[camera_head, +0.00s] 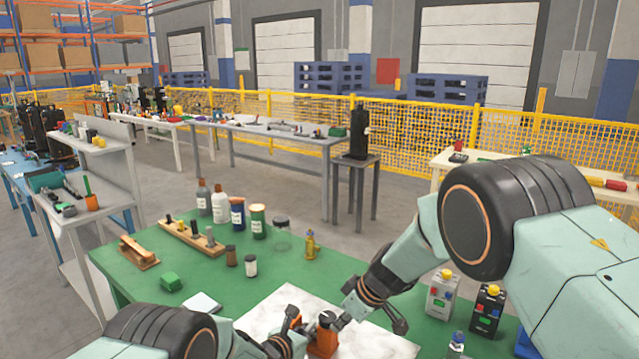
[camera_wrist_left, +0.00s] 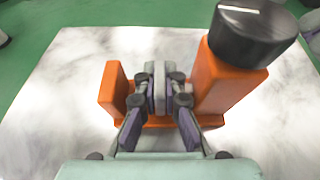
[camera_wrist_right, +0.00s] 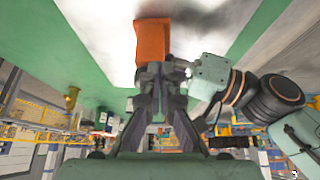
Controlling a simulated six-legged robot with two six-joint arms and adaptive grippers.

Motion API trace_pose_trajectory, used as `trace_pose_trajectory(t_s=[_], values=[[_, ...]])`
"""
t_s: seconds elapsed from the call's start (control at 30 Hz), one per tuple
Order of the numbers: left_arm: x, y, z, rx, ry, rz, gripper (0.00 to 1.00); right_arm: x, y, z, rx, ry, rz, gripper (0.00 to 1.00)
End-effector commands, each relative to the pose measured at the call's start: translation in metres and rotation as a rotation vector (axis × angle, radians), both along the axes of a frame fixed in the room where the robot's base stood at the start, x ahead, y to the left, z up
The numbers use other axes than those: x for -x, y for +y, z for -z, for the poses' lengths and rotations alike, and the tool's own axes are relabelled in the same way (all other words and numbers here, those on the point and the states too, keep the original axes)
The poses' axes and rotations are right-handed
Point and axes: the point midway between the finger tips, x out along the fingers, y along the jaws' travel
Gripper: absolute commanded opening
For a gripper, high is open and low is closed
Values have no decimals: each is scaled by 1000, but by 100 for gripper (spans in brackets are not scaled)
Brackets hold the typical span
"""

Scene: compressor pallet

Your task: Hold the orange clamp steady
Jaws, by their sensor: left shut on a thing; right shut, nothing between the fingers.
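The orange clamp (camera_head: 322,346) stands on a white marbled sheet at the front of the green table. In the left wrist view the clamp (camera_wrist_left: 215,85) has a low upright, a taller upright and a black knob (camera_wrist_left: 250,35) on the taller one. My left gripper (camera_wrist_left: 160,90) is shut on the clamp between the uprights; its fingers hide the gripped part. My right gripper (camera_head: 340,322) is shut and empty close beside the knob. In the right wrist view its fingertips (camera_wrist_right: 160,75) lie just in front of an orange face of the clamp (camera_wrist_right: 153,40); contact is unclear.
Two battery-like boxes (camera_head: 442,293) stand at the right, near my right arm. The marbled sheet (camera_head: 375,345) has bare room around the clamp.

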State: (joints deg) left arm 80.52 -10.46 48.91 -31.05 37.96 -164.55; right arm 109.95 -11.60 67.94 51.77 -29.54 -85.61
Motion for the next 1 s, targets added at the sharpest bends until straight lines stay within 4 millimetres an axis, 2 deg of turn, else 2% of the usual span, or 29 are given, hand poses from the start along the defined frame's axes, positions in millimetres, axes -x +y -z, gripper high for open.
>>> trace_pose_trajectory(t_s=[0.37,1.0], values=[[-1,-2,-2,1,-5,3,0,-3,1,0,0,-2,0,0],[0,-2,-2,1,-4,4,0,-14,-10,-1,-1,-4,1,0]])
